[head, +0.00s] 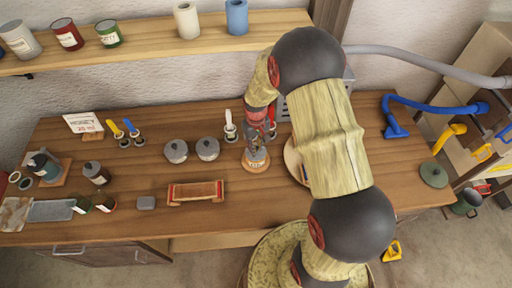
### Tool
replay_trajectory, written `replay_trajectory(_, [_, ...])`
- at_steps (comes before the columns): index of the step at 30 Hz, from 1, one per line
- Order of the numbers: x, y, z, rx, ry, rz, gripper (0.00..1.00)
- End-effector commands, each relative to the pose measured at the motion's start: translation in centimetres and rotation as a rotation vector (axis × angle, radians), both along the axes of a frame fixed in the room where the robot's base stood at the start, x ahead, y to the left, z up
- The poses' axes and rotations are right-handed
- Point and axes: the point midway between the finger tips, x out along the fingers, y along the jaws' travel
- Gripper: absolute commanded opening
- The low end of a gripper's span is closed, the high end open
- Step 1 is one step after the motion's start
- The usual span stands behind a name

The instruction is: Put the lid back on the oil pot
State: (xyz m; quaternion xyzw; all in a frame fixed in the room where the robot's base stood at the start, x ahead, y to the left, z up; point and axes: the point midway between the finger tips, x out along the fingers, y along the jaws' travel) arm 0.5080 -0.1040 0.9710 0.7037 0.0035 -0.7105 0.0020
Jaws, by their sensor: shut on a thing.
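My gripper (257,138) points down over the middle of the workbench and is shut. What it grips is small and mostly hidden by the fingers; it looks like a dark lid. Right under the fingers is a round tan pot-like thing (257,165) with a pale label. I cannot tell whether the gripped piece touches it. Two grey domed, knobbed pots or lids, one (176,151) and another (207,149), stand left of my gripper. A round green lid-like thing (433,175) with a knob lies at the bench's right end.
A wooden rack (196,192) with red ends lies in front of the grey pots. A dark bottle (96,173), several small jars and a grey tray (51,211) fill the left end. A blue hose (435,106) lies at right. A shelf (145,46) with cans runs above.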

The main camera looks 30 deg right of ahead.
Motion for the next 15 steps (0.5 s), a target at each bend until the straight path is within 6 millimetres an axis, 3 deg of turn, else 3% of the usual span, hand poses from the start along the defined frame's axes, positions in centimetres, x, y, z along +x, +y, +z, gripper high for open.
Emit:
replay_trajectory(2, [0.01,0.0,0.01,0.0,0.0,0.0,0.0])
replay_trajectory(3, [0.01,0.0,0.01,0.0,0.0,0.0,0.19])
replay_trajectory(15, [0.01,0.0,0.01,0.0,0.0,0.0,0.38])
